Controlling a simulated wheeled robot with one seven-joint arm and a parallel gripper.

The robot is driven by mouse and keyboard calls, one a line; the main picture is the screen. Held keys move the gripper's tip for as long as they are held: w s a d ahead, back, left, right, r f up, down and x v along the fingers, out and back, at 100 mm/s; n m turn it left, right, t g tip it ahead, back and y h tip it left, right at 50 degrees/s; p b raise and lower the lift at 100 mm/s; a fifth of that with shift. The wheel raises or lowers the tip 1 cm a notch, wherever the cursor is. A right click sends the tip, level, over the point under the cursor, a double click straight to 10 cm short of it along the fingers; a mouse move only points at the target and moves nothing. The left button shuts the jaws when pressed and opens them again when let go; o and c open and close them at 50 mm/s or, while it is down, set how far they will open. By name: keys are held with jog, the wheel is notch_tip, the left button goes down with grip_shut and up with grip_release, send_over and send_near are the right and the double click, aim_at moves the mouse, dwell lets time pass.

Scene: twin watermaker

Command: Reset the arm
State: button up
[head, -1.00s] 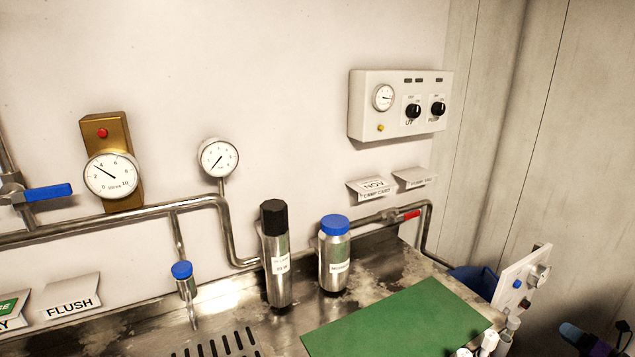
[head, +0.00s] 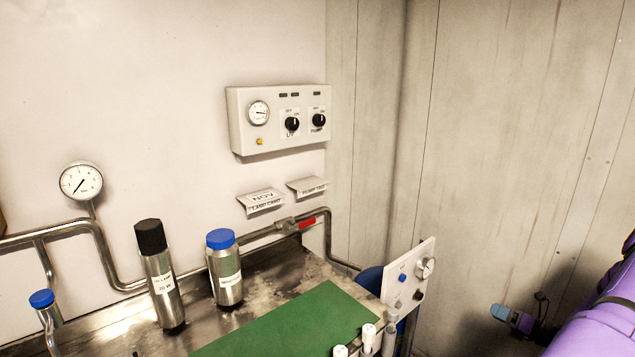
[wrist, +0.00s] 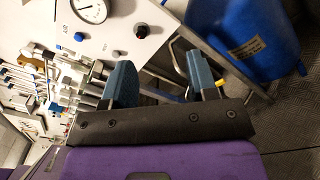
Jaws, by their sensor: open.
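My purple arm (head: 604,312) shows at the lower right edge of the head view, and much of it is cut off. My gripper (head: 508,317) points left there, in front of the bare wall panels and right of the small white gauge panel. In the wrist view, the two blue-grey fingers of my gripper (wrist: 162,80) stand apart with nothing between them. They appear clear of the things behind them.
A white gauge panel (head: 409,274) stands at the bench's right end; it also shows in the wrist view (wrist: 113,30). A blue container (wrist: 243,38) is beyond my fingers. Two steel canisters (head: 161,279) (head: 226,272) stand beside a green mat (head: 290,325).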

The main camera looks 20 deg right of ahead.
jog(key=w+a+r+n+g+y, duration=0.45)
jog(key=w+r+n, duration=0.2)
jog(key=r, duration=0.35)
jog(key=w+a+r+n+g+h, duration=0.15)
jog(key=a+r+n+g, duration=0.35)
jog(key=a+r+n, duration=0.5)
jog(key=w+a+r+n+g, duration=0.3)
jog(key=a+r+n+g, duration=0.2)
jog(key=a+r, duration=0.85)
jog(key=s+a+r+n+h, duration=0.3)
jog(key=s+a+r+n, duration=0.15)
jog(key=a, duration=0.25)
jog(key=s+a+r+n+h, duration=0.2)
jog(key=s+a+r+n, duration=0.3)
jog(key=a, duration=0.3)
jog(key=s+a+r+n+t+h, duration=0.1)
jog(key=s+a+r+n+h, duration=0.1)
jog(key=s+n, duration=0.3)
jog(key=s+a+r+n+t+h, duration=0.1)
jog(key=s+a+r+n, duration=0.3)
jog(key=s, duration=0.4)
jog(key=shift+s+a+n+t+h, duration=0.3)
jog(key=shift+n+t+h, duration=0.1)
jog(key=shift+t, duration=0.15)
